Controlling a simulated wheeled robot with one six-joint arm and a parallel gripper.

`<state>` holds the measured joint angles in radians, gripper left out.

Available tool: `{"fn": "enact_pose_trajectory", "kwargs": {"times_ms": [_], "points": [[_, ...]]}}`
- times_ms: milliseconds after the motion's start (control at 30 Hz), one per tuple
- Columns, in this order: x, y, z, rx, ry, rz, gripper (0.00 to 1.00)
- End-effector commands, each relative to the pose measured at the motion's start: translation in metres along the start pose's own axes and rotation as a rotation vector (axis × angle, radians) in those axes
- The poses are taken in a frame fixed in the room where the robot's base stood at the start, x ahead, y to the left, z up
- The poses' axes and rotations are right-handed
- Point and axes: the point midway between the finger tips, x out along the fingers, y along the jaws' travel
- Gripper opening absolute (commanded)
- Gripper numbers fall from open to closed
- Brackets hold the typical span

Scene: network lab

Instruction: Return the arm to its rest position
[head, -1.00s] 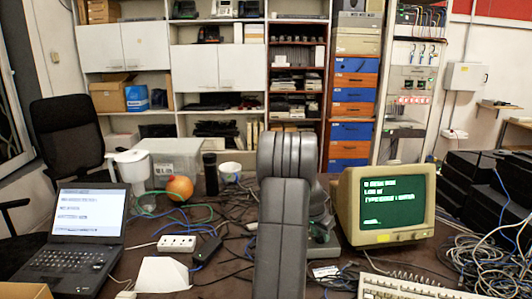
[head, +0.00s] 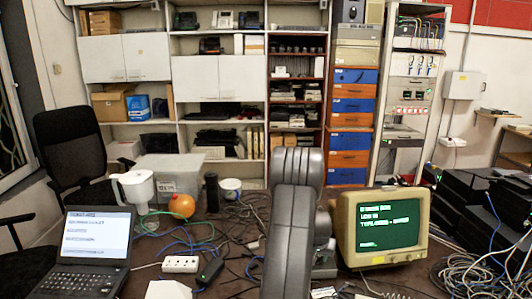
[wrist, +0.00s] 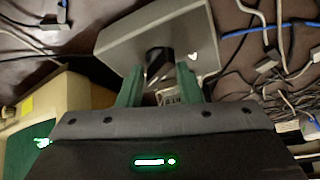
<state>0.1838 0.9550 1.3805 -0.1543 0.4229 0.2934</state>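My arm (head: 292,225) stands upright in the middle of the head view, with dark grey links over the desk. My gripper (wrist: 158,84) shows in the wrist view as two green fingers with a clear gap between them. It is open, and nothing is visibly clamped. A grey box-like base (wrist: 200,38) with a dark round part lies beyond the fingertips. In the head view my gripper is hidden behind the arm.
A beige monitor (head: 345,222) stands close to the right of my arm. Cables (head: 480,270) clutter the desk at right.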

Motion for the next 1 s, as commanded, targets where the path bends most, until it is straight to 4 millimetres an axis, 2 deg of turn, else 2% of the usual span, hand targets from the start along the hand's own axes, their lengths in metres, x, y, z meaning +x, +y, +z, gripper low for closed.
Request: {"fn": "enact_pose_trajectory", "kwargs": {"times_ms": [167,700,1000], "points": [[-0.006,0.001,-0.002,-0.057,0.002,-0.024,0.32],[-0.079,0.002,0.0,-0.053,0.002,-0.023,0.32],[-0.093,0.002,0.0,-0.053,-0.001,-0.022,0.32]]}}
